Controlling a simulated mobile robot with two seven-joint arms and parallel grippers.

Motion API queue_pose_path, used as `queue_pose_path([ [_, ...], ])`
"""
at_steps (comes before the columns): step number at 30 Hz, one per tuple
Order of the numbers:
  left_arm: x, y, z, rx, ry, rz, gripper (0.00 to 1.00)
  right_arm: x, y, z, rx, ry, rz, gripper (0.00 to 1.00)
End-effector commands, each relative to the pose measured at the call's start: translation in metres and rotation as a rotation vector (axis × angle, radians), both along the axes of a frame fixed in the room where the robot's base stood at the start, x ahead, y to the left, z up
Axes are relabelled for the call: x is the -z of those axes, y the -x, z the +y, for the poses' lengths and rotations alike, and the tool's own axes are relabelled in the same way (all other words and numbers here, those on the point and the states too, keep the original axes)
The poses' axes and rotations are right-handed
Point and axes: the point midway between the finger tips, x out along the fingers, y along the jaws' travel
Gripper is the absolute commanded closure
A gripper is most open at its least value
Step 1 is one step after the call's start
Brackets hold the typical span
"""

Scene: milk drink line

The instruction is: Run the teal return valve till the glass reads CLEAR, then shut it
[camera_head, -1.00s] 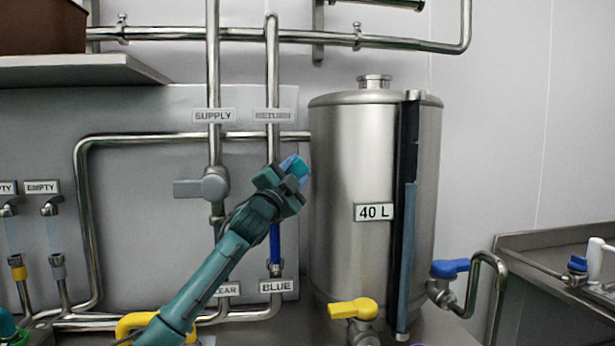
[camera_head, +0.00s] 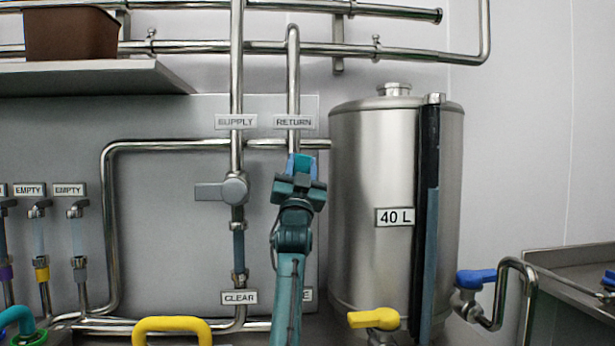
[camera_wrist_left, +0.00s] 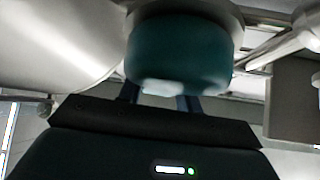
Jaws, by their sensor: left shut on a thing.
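The teal return valve handle (camera_head: 302,162) is on the steel return pipe (camera_head: 293,75), below the RETURN label (camera_head: 294,122). My left gripper (camera_head: 300,183) is shut on the handle, in line with the pipe. In the left wrist view the teal handle (camera_wrist_left: 180,52) sits between the fingers. My left arm hides the return sight glass below. Only the end of its label (camera_head: 308,294) shows, with a final "E". The supply pipe's sight glass (camera_head: 239,245) beside it is dark grey-blue, above a label reading CLEAR (camera_head: 240,297). My right gripper is not in view.
A grey supply valve (camera_head: 234,189) is close left of my gripper. A steel 40 L tank (camera_head: 360,260) with a yellow tap (camera_head: 374,319) stands close right. A shelf (camera_head: 90,78) with a brown box (camera_head: 70,33) is upper left. EMPTY-labelled glasses are far left.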

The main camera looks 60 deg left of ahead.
Motion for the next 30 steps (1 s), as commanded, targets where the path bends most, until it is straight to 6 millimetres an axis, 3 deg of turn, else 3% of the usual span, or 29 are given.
queue_pose_path([
  [12,-0.0017,0.011,0.0052,-0.002,0.089,-0.178,1.0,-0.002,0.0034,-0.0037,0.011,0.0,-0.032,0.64],
  [29,-0.0015,0.0126,0.0062,0.003,0.106,-0.206,1.0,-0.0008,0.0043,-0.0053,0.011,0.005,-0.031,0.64],
  [30,-0.0015,0.0126,0.0062,0.004,0.107,-0.207,0.64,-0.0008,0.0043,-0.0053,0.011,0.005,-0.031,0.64],
])
